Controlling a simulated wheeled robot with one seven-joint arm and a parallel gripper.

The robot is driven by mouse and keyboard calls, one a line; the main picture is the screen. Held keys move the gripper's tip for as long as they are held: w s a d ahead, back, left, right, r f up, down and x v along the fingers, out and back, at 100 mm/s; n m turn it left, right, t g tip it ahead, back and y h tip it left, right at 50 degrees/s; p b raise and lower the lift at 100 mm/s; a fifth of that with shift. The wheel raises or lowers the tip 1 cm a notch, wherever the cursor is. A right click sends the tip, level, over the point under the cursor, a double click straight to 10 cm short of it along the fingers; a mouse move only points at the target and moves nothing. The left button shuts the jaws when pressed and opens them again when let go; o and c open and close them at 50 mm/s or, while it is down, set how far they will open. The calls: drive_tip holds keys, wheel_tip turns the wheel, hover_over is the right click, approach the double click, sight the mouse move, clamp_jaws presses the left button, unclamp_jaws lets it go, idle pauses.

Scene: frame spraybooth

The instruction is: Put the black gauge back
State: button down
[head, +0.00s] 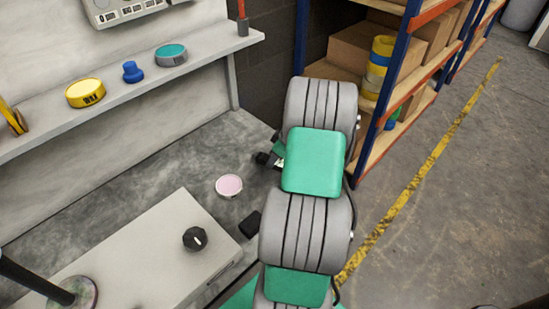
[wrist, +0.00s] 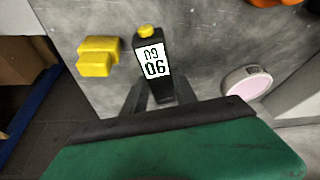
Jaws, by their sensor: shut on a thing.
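The black gauge (wrist: 140,47) is a slim black block with a yellow cap and a white label with black digits. In the wrist view it stands out between the fingers of my gripper (wrist: 157,95), which is shut on it. It is above or at the grey bench top; I cannot tell if it touches it. In the head view my arm hides most of the gripper and gauge.
A yellow block (wrist: 97,55) lies beside the gauge. A pink-topped disc (head: 229,186) and a grey box (head: 150,250) with a black knob (head: 195,238) are on the bench. The wall shelf (head: 205,52) holds a yellow roll (head: 86,93), blue knob (head: 133,72) and teal-topped roll (head: 171,55).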

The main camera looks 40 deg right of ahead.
drive_tip(key=shift+f, duration=0.35)
drive_tip(key=c, duration=0.9)
unclamp_jaws()
drive_tip(key=v, duration=0.7)
drive_tip(key=shift+s+r+p, duration=0.15)
drive_tip(key=shift+r+p, duration=0.2)
drive_tip(key=shift+p, duration=0.05)
drive_tip(key=w+a+r+m+g+p, duration=0.1)
drive_tip(key=w+a+r+p, duration=0.2)
drive_tip(key=a+r+p, duration=1.05)
drive_tip(key=s+a+r+m+p, duration=0.1)
drive_tip(key=s+a+r, duration=0.2)
drive_tip(key=a+r, duration=0.2)
drive_tip(key=s+a+r+m+h+p, duration=0.1)
drive_tip(key=s+a+r, duration=0.3)
drive_tip(key=a, duration=0.5)
drive_tip(key=s+a+r+p, duration=0.1)
drive_tip(key=s+a+r, duration=0.3)
drive_tip(key=a+r, duration=0.2)
drive_tip(key=shift+a+r+m, duration=0.25)
drive_tip(key=shift+a+m, duration=0.15)
drive_tip(key=shift+a, duration=0.25)
